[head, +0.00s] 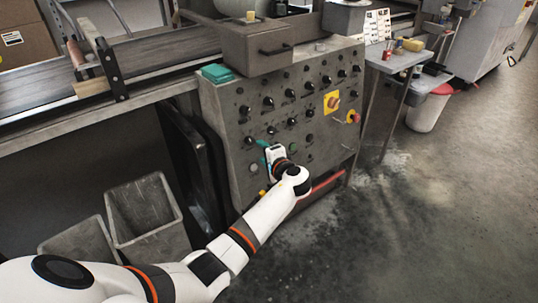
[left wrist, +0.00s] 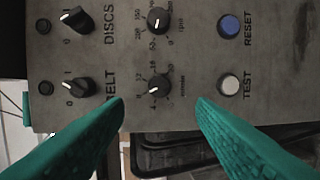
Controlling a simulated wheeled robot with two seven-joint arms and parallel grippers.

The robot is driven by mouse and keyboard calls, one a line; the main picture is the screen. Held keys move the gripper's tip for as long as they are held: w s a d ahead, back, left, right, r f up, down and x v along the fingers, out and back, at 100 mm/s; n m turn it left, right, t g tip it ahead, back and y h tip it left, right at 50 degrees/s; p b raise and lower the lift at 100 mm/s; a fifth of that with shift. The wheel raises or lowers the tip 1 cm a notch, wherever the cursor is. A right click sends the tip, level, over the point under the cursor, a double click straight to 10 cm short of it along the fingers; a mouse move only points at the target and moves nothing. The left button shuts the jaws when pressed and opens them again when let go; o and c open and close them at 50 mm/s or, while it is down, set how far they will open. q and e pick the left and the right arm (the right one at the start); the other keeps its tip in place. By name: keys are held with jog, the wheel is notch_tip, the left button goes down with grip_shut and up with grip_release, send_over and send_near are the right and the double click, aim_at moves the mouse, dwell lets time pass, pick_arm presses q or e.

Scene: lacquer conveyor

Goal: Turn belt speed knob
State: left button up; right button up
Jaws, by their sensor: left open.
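The grey control panel (head: 235,115) stands ahead with rows of black knobs and buttons. My left gripper (head: 265,146) is at its lower left, its teal fingers towards the panel face. In the left wrist view, the belt speed knob (left wrist: 158,86) is black with a white pointer line, on a numbered dial in line with the BELT label. My open left gripper (left wrist: 160,101) has one teal fingertip on each side of this knob in the picture, with gaps to both. I cannot tell the remaining distance to the panel. My right gripper is not in view.
Beside the knob are the BELT switch (left wrist: 78,88), the white TEST button (left wrist: 229,86) and the rpm knob (left wrist: 158,20). A yellow-backed red button (head: 332,102) is further right. Grey bins (head: 148,215) stand below left. The floor at right is open.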

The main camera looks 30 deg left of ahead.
pick_arm(q)
jog(key=v, duration=0.4)
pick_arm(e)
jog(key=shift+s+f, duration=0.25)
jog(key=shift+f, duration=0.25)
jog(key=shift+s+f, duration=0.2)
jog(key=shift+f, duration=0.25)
